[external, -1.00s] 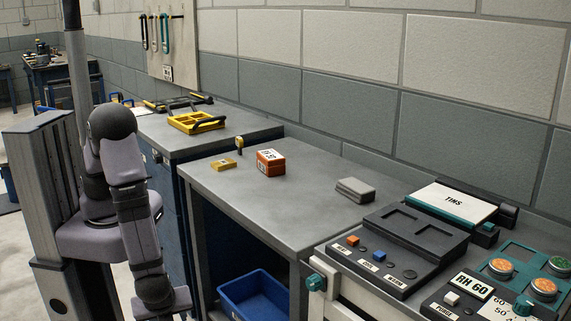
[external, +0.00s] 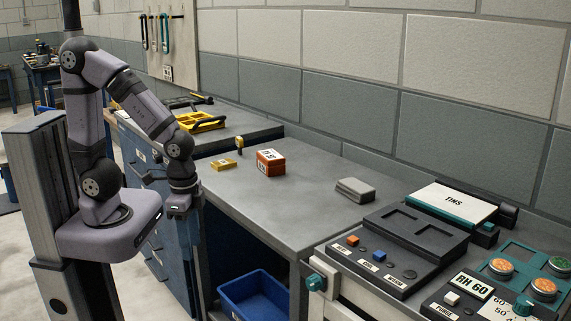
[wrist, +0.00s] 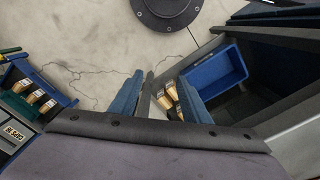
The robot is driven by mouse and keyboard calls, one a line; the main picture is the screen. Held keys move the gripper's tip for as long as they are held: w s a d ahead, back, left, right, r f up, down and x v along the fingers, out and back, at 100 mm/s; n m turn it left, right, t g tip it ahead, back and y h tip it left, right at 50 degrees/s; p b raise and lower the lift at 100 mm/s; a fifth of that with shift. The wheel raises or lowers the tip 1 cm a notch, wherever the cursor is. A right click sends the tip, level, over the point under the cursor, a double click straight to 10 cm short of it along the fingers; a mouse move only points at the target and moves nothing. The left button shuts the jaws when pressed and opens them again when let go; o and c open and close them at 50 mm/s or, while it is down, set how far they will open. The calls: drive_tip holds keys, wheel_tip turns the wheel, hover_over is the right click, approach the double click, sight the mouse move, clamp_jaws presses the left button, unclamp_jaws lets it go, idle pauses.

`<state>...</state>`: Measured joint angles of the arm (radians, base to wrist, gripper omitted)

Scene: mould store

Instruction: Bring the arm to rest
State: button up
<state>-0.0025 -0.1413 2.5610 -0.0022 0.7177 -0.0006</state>
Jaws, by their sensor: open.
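My arm (external: 140,105) stands upright on its column at the left of the external view, bent at the elbow, with its forearm sloping down to the right. My gripper (external: 182,208) points down near the front-left corner of the grey bench. It is open, and nothing shows held in it. In the wrist view two bluish fingers of my gripper (wrist: 160,82) stand apart, with floor and some wooden-handled pieces (wrist: 171,90) visible beyond the gap.
The grey bench (external: 300,210) bears an orange box (external: 270,162), a yellow block (external: 223,164) and a grey block (external: 355,190). A blue bin (external: 255,295) sits below. In the wrist view, an open drawer (wrist: 35,100) shows at left and the bin (wrist: 215,68) at right.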

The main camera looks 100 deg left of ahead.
wheel_tip(320, 180, up, 13)
drive_tip(key=p, duration=1.2)
drive_tip(key=shift+f+p, duration=0.2)
drive_tip(key=shift+p, duration=0.15)
idle(1.5)
